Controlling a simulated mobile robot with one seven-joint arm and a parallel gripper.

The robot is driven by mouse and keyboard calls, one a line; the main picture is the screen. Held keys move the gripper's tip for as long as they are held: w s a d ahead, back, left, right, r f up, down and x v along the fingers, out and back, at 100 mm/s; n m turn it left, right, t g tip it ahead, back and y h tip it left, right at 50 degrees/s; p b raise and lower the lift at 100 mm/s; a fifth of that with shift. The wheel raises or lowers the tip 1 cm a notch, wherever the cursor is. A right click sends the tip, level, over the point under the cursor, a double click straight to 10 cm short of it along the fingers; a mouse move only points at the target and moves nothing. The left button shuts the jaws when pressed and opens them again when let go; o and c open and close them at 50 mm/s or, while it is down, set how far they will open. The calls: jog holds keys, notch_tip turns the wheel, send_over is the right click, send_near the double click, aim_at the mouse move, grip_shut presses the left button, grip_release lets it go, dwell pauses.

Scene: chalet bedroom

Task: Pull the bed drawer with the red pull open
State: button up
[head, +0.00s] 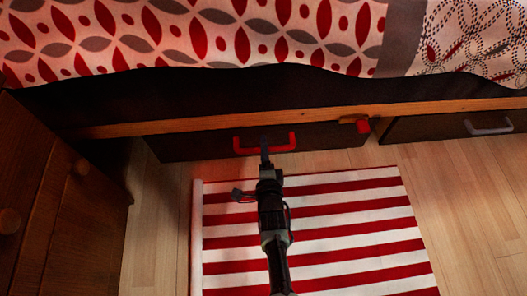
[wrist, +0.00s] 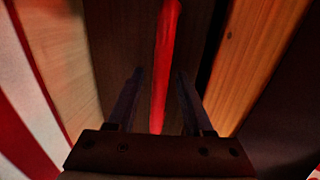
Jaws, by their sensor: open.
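The bed drawer (head: 325,136) has a dark front below the bed's wooden rail. Its red pull (head: 278,149) is a bar handle on that front; I see no clear gap around the drawer. My gripper (head: 265,143) is at the pull, its fingers open. In the wrist view the red pull (wrist: 165,45) runs lengthwise between the two fingers of my gripper (wrist: 160,74), with space visible on both sides. I cannot tell whether a finger touches it. In the head view my gripper hides part of the pull.
A small wooden piece with a red end (head: 362,126) sits on the rail, overlapping the drawer's upper right corner in the picture. A second drawer (head: 430,126) with a grey pull (head: 488,128) is to the right. A wooden cabinet (head: 40,200) stands left. A striped rug (head: 350,225) lies in front.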

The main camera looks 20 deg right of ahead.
jog(key=shift+w, duration=0.2)
grip_shut()
dwell(1.4)
